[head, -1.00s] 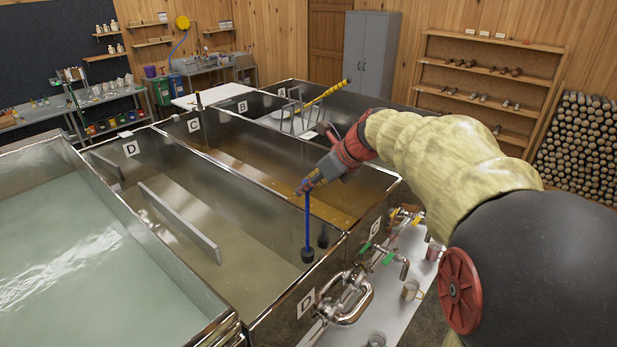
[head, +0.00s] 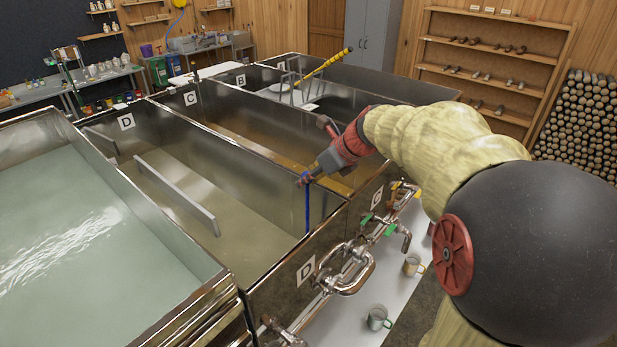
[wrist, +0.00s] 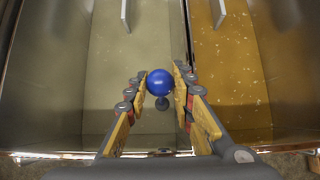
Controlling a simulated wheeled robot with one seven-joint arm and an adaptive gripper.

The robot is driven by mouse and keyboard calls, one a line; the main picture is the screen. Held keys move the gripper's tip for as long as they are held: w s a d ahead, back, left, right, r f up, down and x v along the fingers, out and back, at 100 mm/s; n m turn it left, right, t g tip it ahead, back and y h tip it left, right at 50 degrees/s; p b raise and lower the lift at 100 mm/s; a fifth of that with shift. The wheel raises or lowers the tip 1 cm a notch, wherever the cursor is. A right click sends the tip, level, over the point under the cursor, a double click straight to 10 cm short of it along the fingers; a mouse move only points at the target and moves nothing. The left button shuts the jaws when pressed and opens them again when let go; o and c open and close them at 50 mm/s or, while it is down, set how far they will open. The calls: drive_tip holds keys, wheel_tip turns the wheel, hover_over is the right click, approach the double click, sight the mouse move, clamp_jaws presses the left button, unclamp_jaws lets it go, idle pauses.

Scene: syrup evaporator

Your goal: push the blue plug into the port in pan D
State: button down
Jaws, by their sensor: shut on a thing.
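The blue plug is a thin upright blue rod (head: 308,212) in the head view, hanging from my gripper (head: 306,179) inside pan D (head: 165,160) near its front wall. I cannot make out the port in either view.
A metal baffle (head: 178,195) stands in pan D. Pan C (head: 250,148), with amber liquid, lies to the right behind a dividing wall. Pipes and valves (head: 350,270) run along the front outside, above a white shelf with cups (head: 377,318).

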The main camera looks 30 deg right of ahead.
drive_tip(key=b, duration=0.4)
hover_over(308, 206)
wheel_tip(308, 206, down, 4)
drive_tip(key=shift+w+d+f, duration=0.1)
drive_tip(key=shift+f, duration=0.05)
drive_tip(key=shift+f+b, duration=0.95)
drive_tip(key=shift+f, duration=2)
drive_tip(key=c, duration=1.5)
unclamp_jaws()
drive_tip(key=shift+o, duration=0.2)
drive_tip(key=v, duration=1.2)
